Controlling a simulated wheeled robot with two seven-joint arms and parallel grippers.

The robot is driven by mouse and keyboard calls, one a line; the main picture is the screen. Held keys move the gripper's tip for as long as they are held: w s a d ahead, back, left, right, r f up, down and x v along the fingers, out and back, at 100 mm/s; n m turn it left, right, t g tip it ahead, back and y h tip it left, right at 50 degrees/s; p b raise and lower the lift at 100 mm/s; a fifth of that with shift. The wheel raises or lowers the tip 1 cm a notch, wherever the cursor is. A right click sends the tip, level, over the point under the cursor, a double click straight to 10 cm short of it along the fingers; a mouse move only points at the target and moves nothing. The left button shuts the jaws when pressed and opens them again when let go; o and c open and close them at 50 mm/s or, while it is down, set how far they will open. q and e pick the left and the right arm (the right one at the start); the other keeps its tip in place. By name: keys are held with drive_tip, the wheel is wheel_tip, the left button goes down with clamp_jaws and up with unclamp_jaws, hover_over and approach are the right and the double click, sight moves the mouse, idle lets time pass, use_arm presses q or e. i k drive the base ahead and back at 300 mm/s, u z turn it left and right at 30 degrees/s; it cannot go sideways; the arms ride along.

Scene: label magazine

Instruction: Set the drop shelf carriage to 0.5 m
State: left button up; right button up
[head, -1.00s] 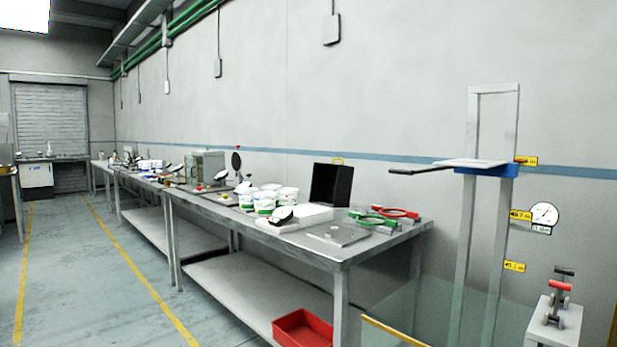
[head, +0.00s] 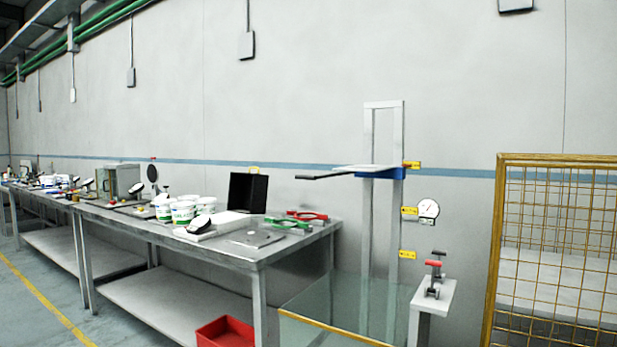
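The drop shelf carriage (head: 381,172) is a blue block with a pale shelf plate (head: 352,168) and a dark bar reaching out to the left. It sits high on a grey upright frame (head: 368,230), level with the topmost of three yellow height tags (head: 412,165). A middle tag (head: 409,211) and a lower tag (head: 407,254) are below it; their print is too small to read surely. A round white dial (head: 428,209) is beside the middle tag. A pedestal with a red-handled and a dark-handled lever (head: 434,266) stands right of the frame. Neither gripper is in view.
A glass panel with a yellow edge (head: 345,308) stands before the frame's foot. A yellow mesh cage (head: 555,255) is at the right. A long workbench (head: 290,245) with tubs and tools runs left, with a red bin (head: 226,332) below. Floor at the lower left is clear.

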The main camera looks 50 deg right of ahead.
sight(398, 172)
drive_tip(key=z, duration=0.85)
drive_tip(key=i, duration=1.95)
drive_tip(key=z, duration=1.35)
